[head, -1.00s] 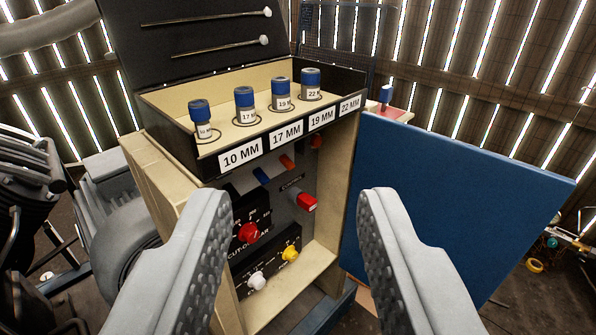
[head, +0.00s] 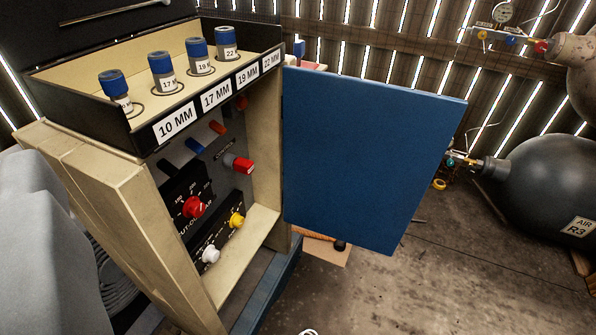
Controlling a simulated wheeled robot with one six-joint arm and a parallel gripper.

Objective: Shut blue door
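The blue door (head: 370,160) stands wide open on the right side of the beige cabinet (head: 95,185). Its left edge is beside the cabinet's right front edge, and its broad flat face is toward me. The cabinet's open front shows a control panel with a red knob (head: 193,207), a yellow knob (head: 236,220), a white knob (head: 210,254) and a red switch (head: 242,165). My gripper's fingers do not show in the current view, so their place relative to the door is hidden.
A tray (head: 75,78) with several blue-capped sockets tops the cabinet. A grey housing (head: 40,250) fills the lower left. A dark tank (head: 545,185) and hoses stand at the right. The floor (head: 420,280) in front of the door is mostly clear.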

